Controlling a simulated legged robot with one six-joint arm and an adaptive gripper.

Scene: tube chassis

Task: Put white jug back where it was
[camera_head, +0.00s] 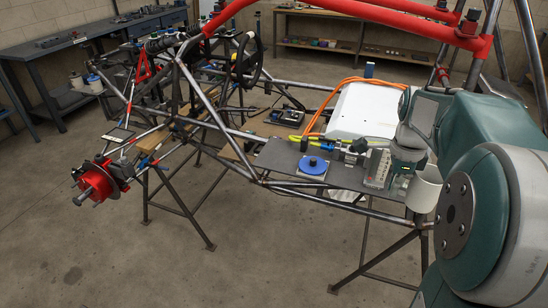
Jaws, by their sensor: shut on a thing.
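The white jug (425,190) is at the right, beside the end of my teal-and-grey arm and above the right part of the tube chassis. My gripper (409,160) is right against the jug and shut on it. My wrist and arm hide the fingertips and part of the jug, so the exact grip cannot be seen. I cannot tell whether the jug's base touches anything.
A dark plate (275,155) on the chassis carries a blue disc (312,165), hoses and a labelled grey box (378,168). A white panel (362,110) with orange cables lies behind. Red upper tubes (400,18) cross above. Open floor lies in front.

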